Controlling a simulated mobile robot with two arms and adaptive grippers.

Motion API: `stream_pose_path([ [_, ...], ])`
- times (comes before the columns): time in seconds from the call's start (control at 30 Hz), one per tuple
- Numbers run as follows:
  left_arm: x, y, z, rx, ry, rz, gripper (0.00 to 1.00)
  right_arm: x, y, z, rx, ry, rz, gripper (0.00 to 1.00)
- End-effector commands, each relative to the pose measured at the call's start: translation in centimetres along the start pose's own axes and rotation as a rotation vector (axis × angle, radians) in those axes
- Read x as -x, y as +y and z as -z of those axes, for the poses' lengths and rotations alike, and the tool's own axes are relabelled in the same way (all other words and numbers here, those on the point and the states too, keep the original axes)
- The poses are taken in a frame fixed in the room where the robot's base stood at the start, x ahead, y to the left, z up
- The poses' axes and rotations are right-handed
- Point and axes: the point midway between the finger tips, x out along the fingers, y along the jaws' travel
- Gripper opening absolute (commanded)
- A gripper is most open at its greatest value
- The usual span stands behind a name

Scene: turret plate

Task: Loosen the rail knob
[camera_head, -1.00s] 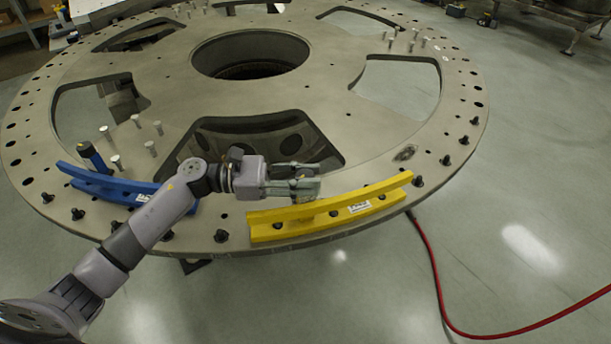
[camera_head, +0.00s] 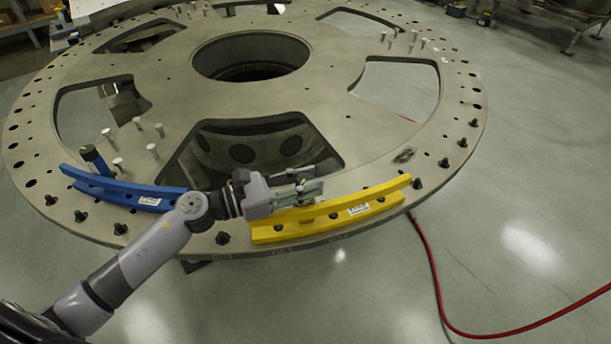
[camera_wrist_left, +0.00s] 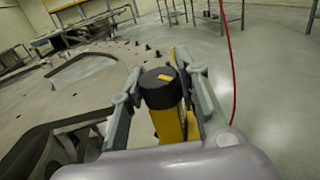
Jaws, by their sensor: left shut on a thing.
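The yellow rail (camera_head: 340,211) lies along the near edge of the turret plate (camera_head: 390,160). My left gripper (camera_head: 310,188) reaches over the inner side of this rail, near its middle. In the left wrist view the black round rail knob (camera_wrist_left: 160,86), with a small yellow mark on top, stands between the two fingers of my left gripper (camera_wrist_left: 165,90). The fingers are shut on the knob from both sides. The yellow rail (camera_wrist_left: 168,126) shows just beneath the knob. My right gripper is not in view.
A blue rail (camera_head: 128,190) with a dark-topped blue knob (camera_head: 95,158) lies to the left on the plate. Several black bolts line the plate's rim, and short pale pins stand on it. A red cable (camera_head: 432,270) runs along the floor at right.

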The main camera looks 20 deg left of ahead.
Motion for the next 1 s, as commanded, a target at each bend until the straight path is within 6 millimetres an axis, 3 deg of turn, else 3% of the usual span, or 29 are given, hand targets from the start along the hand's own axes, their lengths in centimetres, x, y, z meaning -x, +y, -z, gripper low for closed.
stream_pose_path([
  [0.4,0.04,-0.06,0.09,0.0,0.001,-0.031,0.02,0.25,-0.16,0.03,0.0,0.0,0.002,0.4],
  [0.43,0.04,-0.06,0.09,0.0,0.001,-0.031,0.3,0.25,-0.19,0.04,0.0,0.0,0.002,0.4],
  [0.73,0.03,-0.04,0.03,0.0,0.0,-0.031,0.5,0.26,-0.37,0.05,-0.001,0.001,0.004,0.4],
  [1.0,0.04,-0.03,0.0,0.0,0.0,-0.031,0.51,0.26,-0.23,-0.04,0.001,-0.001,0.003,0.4],
])
